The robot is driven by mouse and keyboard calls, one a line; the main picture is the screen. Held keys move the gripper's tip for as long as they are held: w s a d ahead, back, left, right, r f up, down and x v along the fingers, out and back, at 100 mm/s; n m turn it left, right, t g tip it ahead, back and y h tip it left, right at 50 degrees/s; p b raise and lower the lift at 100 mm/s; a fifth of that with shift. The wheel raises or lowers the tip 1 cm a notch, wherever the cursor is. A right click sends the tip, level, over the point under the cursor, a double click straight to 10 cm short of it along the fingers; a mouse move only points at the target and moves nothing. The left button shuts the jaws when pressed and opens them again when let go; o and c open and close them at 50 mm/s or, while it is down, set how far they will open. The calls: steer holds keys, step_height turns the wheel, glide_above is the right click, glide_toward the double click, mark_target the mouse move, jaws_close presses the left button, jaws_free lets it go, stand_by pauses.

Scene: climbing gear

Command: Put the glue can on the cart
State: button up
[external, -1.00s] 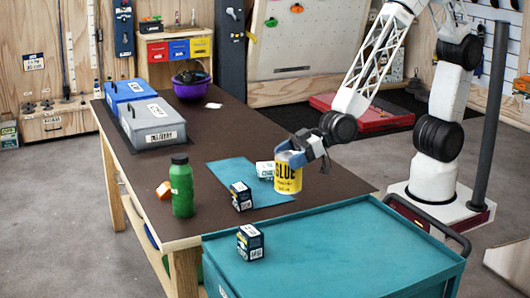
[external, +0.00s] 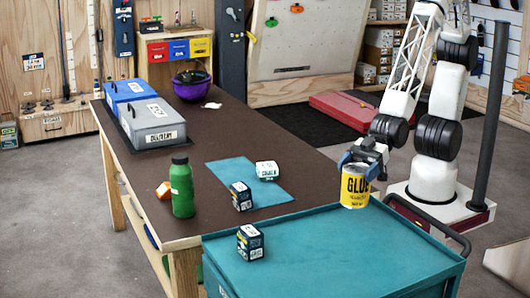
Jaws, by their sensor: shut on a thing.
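The glue can (external: 355,188) is yellow with a white top band and dark "GLUE" lettering. It is upright in the external view, in front of the far right part of the teal cart (external: 340,250). My gripper (external: 358,162) is shut on the can near its top. The can's base appears at or just above the cart's far edge; I cannot tell whether it touches. The cart stands against the near end of the brown table (external: 290,140). A small dark box (external: 250,243) sits on the cart's left part.
On the table are a green bottle (external: 182,188), an orange item (external: 164,190), a teal mat (external: 240,178) with a white chalk box (external: 267,170) and a dark box (external: 241,196), grey delivery bin (external: 152,124) and purple bowl (external: 192,88). The cart's middle and right are clear.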

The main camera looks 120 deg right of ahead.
steer(key=shift+s+a+n+y, duration=0.3)
steer(key=shift+s+a+y, duration=0.1)
steer(key=shift+s+a, duration=0.35)
steer(key=shift+w, duration=0.2)
steer(key=w+a, duration=0.3)
steer(key=w, duration=0.4)
steer(key=w+a+f, duration=0.1)
steer(key=w+a, duration=0.2)
steer(key=w, duration=0.4)
steer(key=shift+w+f, duration=0.2)
steer(key=shift+w, duration=0.05)
steer(key=shift+f, duration=1.75)
steer(key=shift+f, duration=0.15)
steer(key=o, duration=1.1)
